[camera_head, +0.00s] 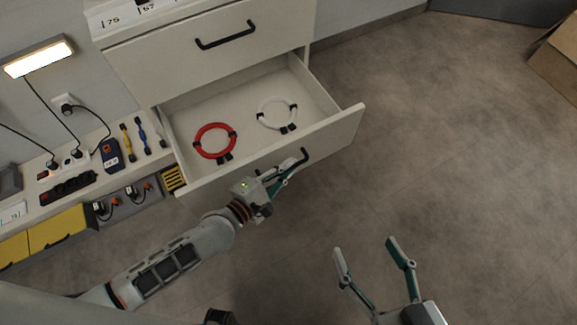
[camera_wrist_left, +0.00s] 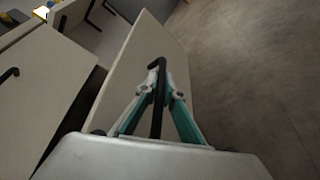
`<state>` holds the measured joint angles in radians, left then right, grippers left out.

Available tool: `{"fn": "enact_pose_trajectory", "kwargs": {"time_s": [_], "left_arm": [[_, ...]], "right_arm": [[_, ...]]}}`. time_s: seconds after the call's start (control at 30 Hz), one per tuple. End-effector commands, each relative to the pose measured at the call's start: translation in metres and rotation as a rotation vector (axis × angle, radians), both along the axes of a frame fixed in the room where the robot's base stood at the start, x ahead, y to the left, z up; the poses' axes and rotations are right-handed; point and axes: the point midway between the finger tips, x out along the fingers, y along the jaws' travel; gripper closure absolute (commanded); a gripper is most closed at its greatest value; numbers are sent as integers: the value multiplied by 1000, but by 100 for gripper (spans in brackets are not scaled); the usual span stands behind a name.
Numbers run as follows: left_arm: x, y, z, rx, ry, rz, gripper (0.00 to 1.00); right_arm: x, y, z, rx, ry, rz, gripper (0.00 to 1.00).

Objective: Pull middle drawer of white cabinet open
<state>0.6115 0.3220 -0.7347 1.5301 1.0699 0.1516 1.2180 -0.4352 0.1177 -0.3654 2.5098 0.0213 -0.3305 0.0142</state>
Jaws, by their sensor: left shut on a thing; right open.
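The white cabinet (camera_head: 140,72) stands at the top of the head view. Its middle drawer (camera_head: 336,128) is pulled out, with a red ring (camera_head: 212,130) and a white ring (camera_head: 264,113) lying inside. My left gripper (camera_head: 292,165) is at the drawer front, shut on the black drawer handle (camera_head: 305,156). The left wrist view shows the fingers (camera_wrist_left: 157,85) closed around the handle bar (camera_wrist_left: 158,100). My right gripper (camera_head: 368,246) is open and empty above the floor, to the right and below the drawer in the head view.
The drawer above (camera_head: 180,58) is closed, with its own black handle (camera_head: 226,36). A workbench with a power strip (camera_head: 68,187), a blue meter (camera_head: 111,154) and small tools stands at left. A cardboard box (camera_head: 556,58) is at the far right. The floor (camera_head: 440,150) between is clear.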

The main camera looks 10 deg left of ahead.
Motion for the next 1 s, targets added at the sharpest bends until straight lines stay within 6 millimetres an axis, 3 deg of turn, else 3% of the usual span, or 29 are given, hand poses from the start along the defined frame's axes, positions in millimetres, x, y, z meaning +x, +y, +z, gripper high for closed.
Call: {"fn": "enact_pose_trajectory", "kwargs": {"time_s": [0.43,0.47,0.83,1.0], "left_arm": [[0,2,-2,2,2,2,100],[0,2,-2,2,2,3,85],[-1,2,0,1,1,2,85],[-14,11,2,1,2,2,85]], "right_arm": [[1,0,0,1,-1,-4,33],[1,0,1,1,-2,-4,33],[0,0,0,-4,0,5,33],[0,0,0,-3,-1,3,33]]}}
